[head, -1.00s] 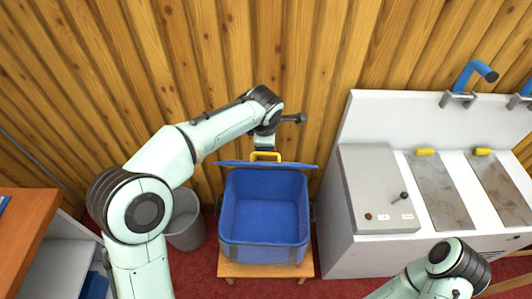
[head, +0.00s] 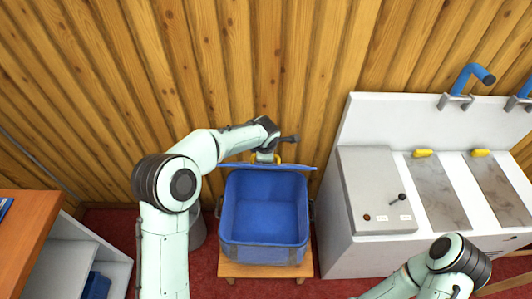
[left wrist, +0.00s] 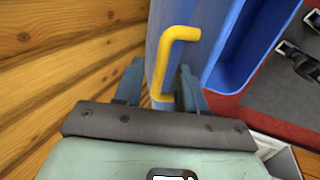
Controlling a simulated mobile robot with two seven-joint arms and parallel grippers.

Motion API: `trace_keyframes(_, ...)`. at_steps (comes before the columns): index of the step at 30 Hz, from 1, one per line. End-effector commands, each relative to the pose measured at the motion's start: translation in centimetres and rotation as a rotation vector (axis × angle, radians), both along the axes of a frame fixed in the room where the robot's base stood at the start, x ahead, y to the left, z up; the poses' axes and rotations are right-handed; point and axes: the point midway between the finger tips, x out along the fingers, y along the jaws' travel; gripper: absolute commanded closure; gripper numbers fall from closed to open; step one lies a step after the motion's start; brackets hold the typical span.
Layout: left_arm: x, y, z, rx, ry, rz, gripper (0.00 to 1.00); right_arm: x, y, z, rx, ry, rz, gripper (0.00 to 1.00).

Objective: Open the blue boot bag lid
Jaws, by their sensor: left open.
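The blue boot bag (head: 265,254) stands on a low wooden stool, its inside open to view. Its lid (head: 236,167) stands up along the back edge, seen nearly edge-on. The yellow handle (head: 280,159) is on the lid's wall-facing side, partly hidden by my left gripper (head: 264,158). In the left wrist view my left gripper (left wrist: 158,82) is open, with its fingers either side of the lower part of the handle (left wrist: 180,34) by the lid (left wrist: 206,14). I cannot tell whether they touch it. My right gripper is out of view.
A wooden plank wall (head: 290,70) rises close behind the bag and my left arm. A grey bin (head: 197,235) stands left of the bag. A white sink unit (head: 335,235) stands close on its right. An orange-topped cabinet (head: 30,225) is at far left.

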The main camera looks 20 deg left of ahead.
Motion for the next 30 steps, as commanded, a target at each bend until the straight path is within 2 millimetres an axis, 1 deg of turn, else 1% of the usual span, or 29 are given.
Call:
trace_keyframes(2, 0.0, 0.0, 0.0, 0.000, 0.000, 0.000, 0.60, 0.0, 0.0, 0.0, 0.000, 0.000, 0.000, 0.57)
trace_keyframes(3, 0.0, 0.0, 0.0, 0.000, 0.000, 0.000, 0.63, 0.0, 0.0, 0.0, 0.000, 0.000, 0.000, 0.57)
trace_keyframes(5, 0.0, 0.0, 0.0, 0.000, 0.000, 0.000, 0.83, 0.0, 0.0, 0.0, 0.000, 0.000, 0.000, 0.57)
trace_keyframes(6, 0.0, 0.0, 0.0, 0.000, 0.000, 0.000, 0.96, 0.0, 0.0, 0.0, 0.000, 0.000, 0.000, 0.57)
trace_keyframes(7, 0.0, 0.0, 0.0, 0.000, 0.000, 0.000, 1.00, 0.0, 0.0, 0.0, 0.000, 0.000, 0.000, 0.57)
trace_keyframes(13, 0.2, 0.1, 0.1, 0.001, 0.000, 0.001, 1.00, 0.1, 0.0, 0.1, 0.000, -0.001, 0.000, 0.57)
trace_keyframes(16, 1.3, 0.3, 0.7, 0.001, 0.000, 0.004, 1.00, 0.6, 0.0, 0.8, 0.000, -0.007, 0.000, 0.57)
trace_keyframes(20, 4.3, 0.9, 2.3, 0.001, -0.007, 0.003, 1.00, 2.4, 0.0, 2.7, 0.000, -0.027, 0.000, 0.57)
trace_keyframes(22, 6.4, 1.4, 3.2, 0.001, -0.010, 0.005, 1.00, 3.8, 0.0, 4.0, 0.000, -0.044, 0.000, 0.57)
trace_keyframes(24, 8.1, 1.7, 3.6, 0.002, -0.011, 0.004, 1.00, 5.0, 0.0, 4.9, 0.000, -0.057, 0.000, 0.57)
trace_keyframes(30, 10.6, 2.5, 3.4, 0.002, -0.005, 0.007, 1.00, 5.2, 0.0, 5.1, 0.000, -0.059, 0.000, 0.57)
